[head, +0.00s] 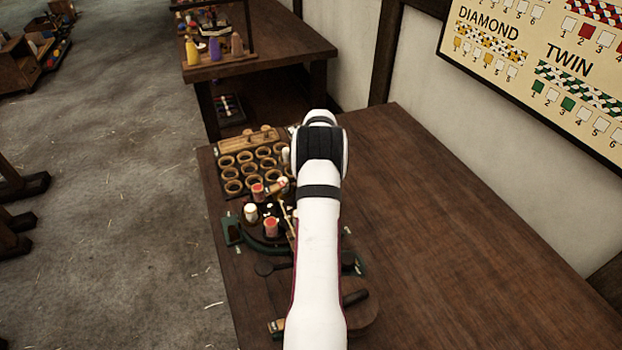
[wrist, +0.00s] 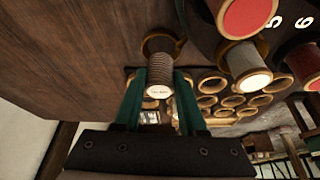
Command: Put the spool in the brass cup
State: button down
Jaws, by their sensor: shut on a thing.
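My gripper (wrist: 159,80) has two green fingers, shut on a spool (wrist: 159,68) of grey-brown thread. The spool has a pale labelled end facing the wrist camera and a wood-coloured flange at its far end. In the head view my arm hides the gripper and this spool. Several round brass cups (head: 240,171) stand in rows on a board at the table's far left. They also show in the wrist view (wrist: 207,101), beyond and to the right of the held spool. I cannot tell which cup is the task's one.
Red spools (head: 271,227) and a white spool (head: 250,212) stand on a dark round stand in front of the cups. In the wrist view a red spool (wrist: 246,14) and a white one (wrist: 253,82) are to the right. The right part of the table (head: 460,240) is clear.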

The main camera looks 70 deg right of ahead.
jog(key=shift+f, duration=1.55)
jog(key=shift+c, duration=2.4)
grip_release()
jog(key=shift+f, duration=0.15)
